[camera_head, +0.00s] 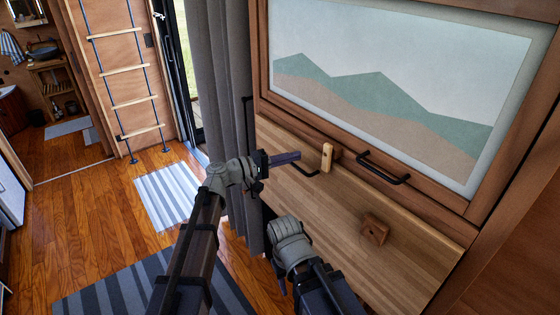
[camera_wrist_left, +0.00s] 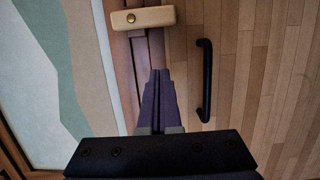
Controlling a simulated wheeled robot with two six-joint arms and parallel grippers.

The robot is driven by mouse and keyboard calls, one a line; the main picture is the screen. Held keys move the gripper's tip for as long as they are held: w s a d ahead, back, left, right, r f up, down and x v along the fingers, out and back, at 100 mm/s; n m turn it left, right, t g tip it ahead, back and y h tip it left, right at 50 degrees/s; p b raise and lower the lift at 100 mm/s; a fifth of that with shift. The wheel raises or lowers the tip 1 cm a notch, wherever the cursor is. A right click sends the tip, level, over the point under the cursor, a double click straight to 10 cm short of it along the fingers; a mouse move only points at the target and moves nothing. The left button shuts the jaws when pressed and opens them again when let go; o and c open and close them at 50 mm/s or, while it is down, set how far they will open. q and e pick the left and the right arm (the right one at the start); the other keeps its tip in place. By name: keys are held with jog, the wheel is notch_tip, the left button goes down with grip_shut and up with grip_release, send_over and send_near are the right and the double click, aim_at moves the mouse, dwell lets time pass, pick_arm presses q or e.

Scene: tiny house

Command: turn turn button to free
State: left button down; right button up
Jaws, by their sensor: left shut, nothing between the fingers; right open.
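The turn button (camera_head: 327,157) is a small pale wooden bar near the top edge of the wooden flap, below the picture panel. In the left wrist view the turn button (camera_wrist_left: 140,18) shows a brass screw and lies across the dark frame strip, its end reaching over the flap's edge. My left gripper (camera_head: 298,156) is shut and empty, its purple fingers just left of the button and apart from it. In the left wrist view the fingertips (camera_wrist_left: 160,73) point toward the button. My right gripper (camera_head: 279,286) is low, left of its own forearm; its fingers are mostly hidden.
A grey curtain (camera_head: 220,75) hangs at the left. Striped rugs (camera_head: 165,193) lie on the floor.

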aim_at(327, 158)
pick_arm(q)
jog(key=x, duration=0.3)
jog(key=shift+w+d, duration=0.15)
jog(key=shift+d, duration=0.15)
jog(key=shift+s+d, duration=0.3)
jog(key=shift+s, duration=0.3)
jog(key=shift+s+d, duration=0.35)
jog(key=shift+s, duration=0.25)
jog(key=shift+s+d, duration=0.3)
jog(key=shift+s, duration=0.3)
